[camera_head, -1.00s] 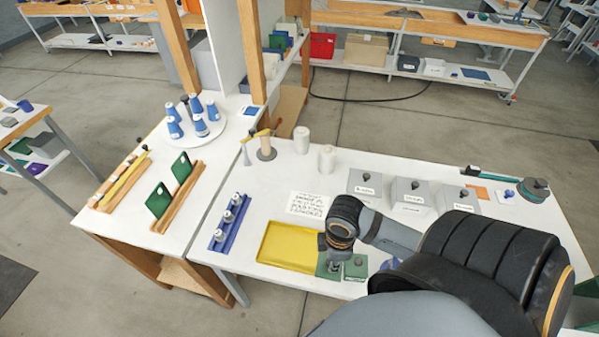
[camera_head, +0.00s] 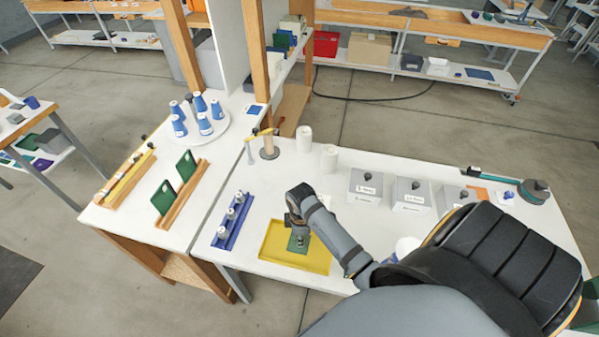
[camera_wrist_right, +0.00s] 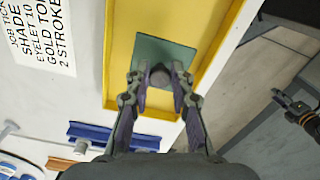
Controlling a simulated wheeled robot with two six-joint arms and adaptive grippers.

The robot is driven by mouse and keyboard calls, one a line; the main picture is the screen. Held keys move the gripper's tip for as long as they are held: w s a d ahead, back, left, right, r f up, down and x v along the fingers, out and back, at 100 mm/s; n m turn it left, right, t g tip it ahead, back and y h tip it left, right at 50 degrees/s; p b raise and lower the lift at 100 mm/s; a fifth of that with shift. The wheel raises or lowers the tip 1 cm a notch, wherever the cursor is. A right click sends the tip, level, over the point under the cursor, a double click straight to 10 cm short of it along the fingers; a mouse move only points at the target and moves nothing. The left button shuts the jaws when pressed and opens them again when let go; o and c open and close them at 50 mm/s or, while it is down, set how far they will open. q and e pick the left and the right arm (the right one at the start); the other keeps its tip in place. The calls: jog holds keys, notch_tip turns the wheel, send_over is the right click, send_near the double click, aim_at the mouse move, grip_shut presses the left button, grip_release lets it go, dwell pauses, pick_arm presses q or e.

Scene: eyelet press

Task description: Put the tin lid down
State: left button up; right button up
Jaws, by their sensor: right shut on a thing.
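The tin lid (camera_head: 296,246) is a flat green square with a dark knob. My right gripper (camera_head: 300,233) is shut on that knob, above the yellow tray (camera_head: 270,252). In the right wrist view the lid (camera_wrist_right: 178,52) lies level within the outline of the tray (camera_wrist_right: 119,40), near its rim, with the knob between the fingertips (camera_wrist_right: 160,78). I cannot tell whether the lid touches the tray floor. My left gripper (camera_wrist_right: 292,105) seems to show at the right edge of the wrist view, over the floor; its fingers are unclear.
A blue rack (camera_head: 230,222) with white-topped pieces stands left of the tray. A printed card (camera_wrist_right: 42,35) lies beside the tray. Grey lidded boxes (camera_head: 365,188) stand to the right, and white spools (camera_head: 304,139) at the back. My right arm hides the table right of the tray.

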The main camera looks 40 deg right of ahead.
jog(key=shift+w+f, duration=0.2)
jog(key=shift+f, duration=0.05)
notch_tip(320, 180, down, 3)
jog(key=shift+r+p, duration=0.2)
jog(key=shift+p, duration=0.15)
pick_arm(q)
jog(key=shift+s+a+r, duration=0.15)
jog(key=shift+s, duration=0.2)
jog(key=shift+s+a+r, duration=0.1)
jog(key=shift+s, duration=0.25)
pick_arm(e)
jog(key=shift+f, duration=0.3)
jog(key=o, duration=0.8)
jog(key=shift+f, duration=0.1)
pick_arm(q)
jog(key=shift+w, duration=0.1)
pick_arm(e)
jog(key=shift+o, duration=0.2)
notch_tip(320, 180, up, 12)
jog(key=shift+r+b, duration=0.15)
jog(key=shift+b, duration=0.85)
pick_arm(q)
jog(key=shift+f, duration=0.9)
